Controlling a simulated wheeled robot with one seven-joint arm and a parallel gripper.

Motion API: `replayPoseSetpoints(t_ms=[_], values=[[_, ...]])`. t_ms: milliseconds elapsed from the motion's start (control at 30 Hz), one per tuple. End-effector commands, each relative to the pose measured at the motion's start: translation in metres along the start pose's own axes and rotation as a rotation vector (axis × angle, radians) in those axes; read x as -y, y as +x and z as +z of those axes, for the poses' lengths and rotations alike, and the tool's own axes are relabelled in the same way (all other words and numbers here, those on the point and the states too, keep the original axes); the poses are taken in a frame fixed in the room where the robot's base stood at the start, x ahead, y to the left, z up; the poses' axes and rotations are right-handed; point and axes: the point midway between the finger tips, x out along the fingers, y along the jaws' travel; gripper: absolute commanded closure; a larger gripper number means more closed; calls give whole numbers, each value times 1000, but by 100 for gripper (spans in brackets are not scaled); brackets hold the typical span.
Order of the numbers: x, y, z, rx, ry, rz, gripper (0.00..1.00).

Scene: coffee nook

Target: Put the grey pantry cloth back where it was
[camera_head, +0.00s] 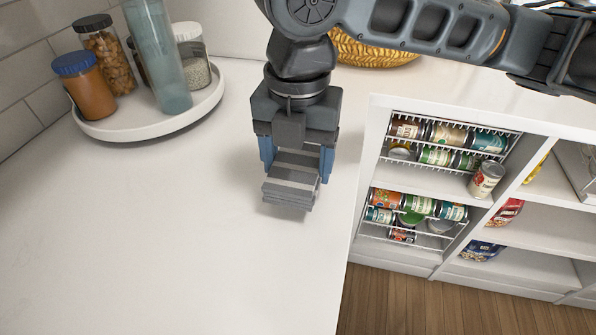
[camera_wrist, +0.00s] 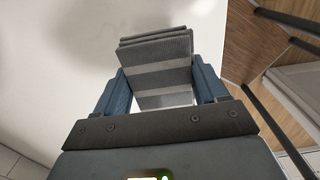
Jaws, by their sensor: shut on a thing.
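The grey pantry cloth (camera_head: 291,187) is a folded, layered bundle with a lighter stripe. It hangs between the two blue fingers of my gripper (camera_head: 297,165), which is shut on it. In the wrist view the cloth (camera_wrist: 160,72) fills the space between the fingers of my gripper (camera_wrist: 163,90) and sticks out past their tips. The cloth is over the white counter (camera_head: 180,260), near its right edge. A faint shadow shows below it; I cannot tell whether it touches the counter.
A round white tray (camera_head: 150,128) with several jars and a tall blue-green bottle (camera_head: 157,55) stands at the back left. A woven gold bowl (camera_head: 375,50) is behind my arm. Shelves of cans (camera_head: 440,160) lie to the right, lower down. The front left of the counter is clear.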

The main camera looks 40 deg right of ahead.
Motion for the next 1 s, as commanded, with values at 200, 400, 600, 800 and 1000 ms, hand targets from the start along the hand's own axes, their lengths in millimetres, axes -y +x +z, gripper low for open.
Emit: replayPoseSetpoints(t_ms=[200,400,600,800,1000], values=[[1,29,0,-1,1,-1,62],[1,33,0,-1,0,0,62],[1,36,0,-1,0,-1,62],[1,36,0,-1,0,-1,16],[1,36,0,-1,0,-1,3]])
